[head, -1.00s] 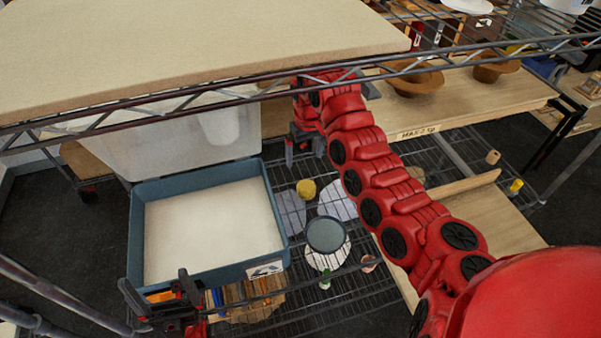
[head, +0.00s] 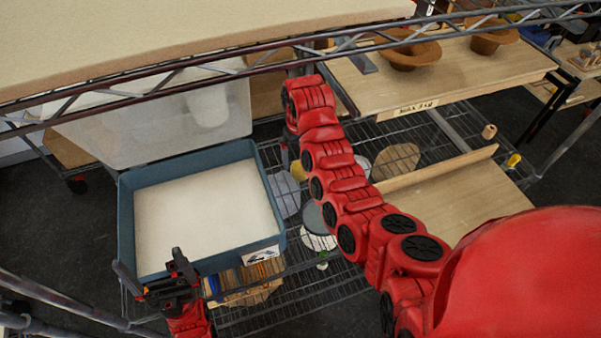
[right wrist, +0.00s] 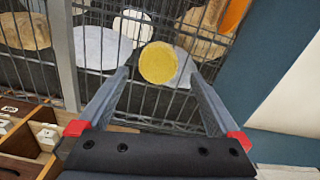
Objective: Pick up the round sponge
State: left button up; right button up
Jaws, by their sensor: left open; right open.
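The round sponge is a yellow disc (right wrist: 158,62). In the right wrist view it shows between and just beyond the fingertips of my right gripper (right wrist: 158,76), which is open and empty. In the head view the sponge (head: 298,171) is partly hidden by my right arm, and it lies over the wire rack shelf. My right gripper (head: 288,155) is mostly hidden there. I cannot tell how far the fingertips are from the sponge. My left gripper (head: 148,268) is open and empty at the near edge of the blue-grey bin.
The blue-grey bin (head: 127,220) with a pale inside stands left of the sponge. A wire shelf edge (head: 200,82) crosses above my right gripper. Round discs, including a tan one (head: 397,163), lie around the sponge. A wooden bench (head: 470,85) stands at the right.

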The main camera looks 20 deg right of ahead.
aim_at(300, 166)
jog(key=shift+f, duration=0.35)
notch_tip(300, 166, down, 4)
jog(key=p, duration=0.3)
jog(key=shift+w+d+r, duration=0.1)
jog(key=shift+r, duration=0.05)
jog(key=shift+w+f, duration=0.1)
jog(key=shift+f, duration=0.7)
jog(key=c, duration=1.2)
jog(key=shift+c, duration=0.2)
jog(key=shift+r, duration=0.2)
